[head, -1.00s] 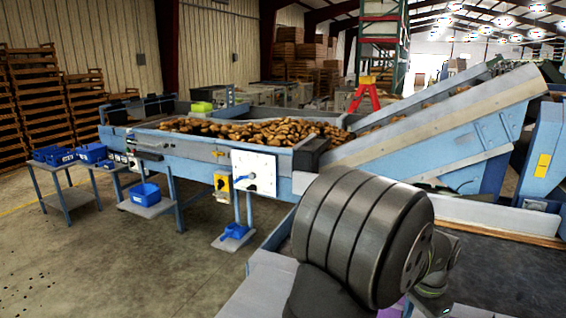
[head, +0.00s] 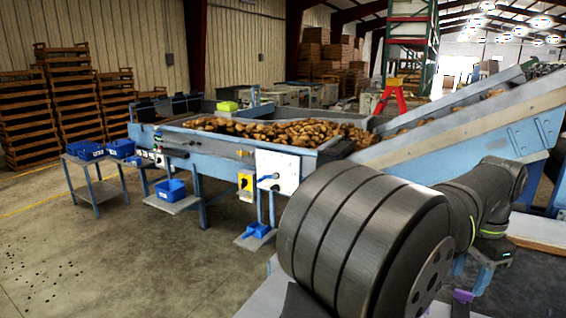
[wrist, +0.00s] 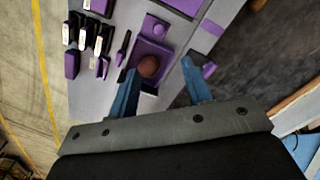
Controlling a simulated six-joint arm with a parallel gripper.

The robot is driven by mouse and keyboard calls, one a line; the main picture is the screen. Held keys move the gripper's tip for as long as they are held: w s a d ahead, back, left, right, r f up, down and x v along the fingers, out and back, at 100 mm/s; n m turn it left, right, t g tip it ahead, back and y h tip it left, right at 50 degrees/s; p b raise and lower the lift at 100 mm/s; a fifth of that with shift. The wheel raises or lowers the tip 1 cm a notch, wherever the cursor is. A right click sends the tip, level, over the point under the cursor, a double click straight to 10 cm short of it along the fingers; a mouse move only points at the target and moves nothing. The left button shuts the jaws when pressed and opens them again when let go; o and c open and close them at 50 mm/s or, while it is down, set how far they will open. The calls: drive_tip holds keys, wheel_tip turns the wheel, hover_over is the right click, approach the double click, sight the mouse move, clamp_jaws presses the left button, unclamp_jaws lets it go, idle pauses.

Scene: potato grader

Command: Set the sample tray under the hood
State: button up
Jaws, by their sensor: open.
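In the wrist view a small purple tray (wrist: 156,52) lies on a grey surface, with a round brown potato (wrist: 148,67) at its near end. I take this to be the sample tray. My gripper (wrist: 158,66) is open, its two blue fingers spread, with the potato showing between the fingertips nearer the left one. I see no contact, and height above the tray is hard to judge. In the head view my gripper (head: 484,272) shows small at the lower right, beside a bit of purple (head: 462,296). I cannot pick out the hood in either view.
Several purple-and-black items (wrist: 88,40) stand left of the tray. A larger purple panel (wrist: 182,5) lies beyond it, and a dark surface (wrist: 252,50) lies right. In the head view a potato-filled conveyor (head: 275,133) and blue bins (head: 170,189) stand farther off.

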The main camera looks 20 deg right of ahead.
drive_tip(key=shift+s+d+f+m, duration=0.1)
drive_tip(key=shift+s+d+m, duration=0.2)
drive_tip(key=shift+d+m, duration=0.15)
drive_tip(key=shift+c, duration=0.3)
clamp_jaws()
drive_tip(key=w+a+f+n+g+h, duration=0.35)
drive_tip(key=w+a+f+n, duration=0.2)
drive_tip(key=n, duration=0.75)
drive_tip(key=w+a+f+n+g+h, duration=0.2)
drive_tip(key=w+a+f+n+g, duration=0.35)
drive_tip(key=n, duration=0.85)
drive_tip(key=shift+t, duration=0.9)
drive_tip(key=x, duration=0.3)
drive_tip(key=d+x, duration=0.1)
drive_tip(key=x, duration=0.1)
drive_tip(key=w+x, duration=0.1)
drive_tip(key=x, duration=0.2)
drive_tip(key=shift+s+d+f, duration=0.2)
drive_tip(key=shift+s+d, duration=0.05)
drive_tip(key=shift+d, duration=0.15)
drive_tip(key=s+d, duration=0.2)
drive_tip(key=shift+s+f, duration=0.15)
drive_tip(key=shift+s, duration=0.15)
drive_tip(key=shift+s+d, duration=0.2)
drive_tip(key=shift+s, duration=0.1)
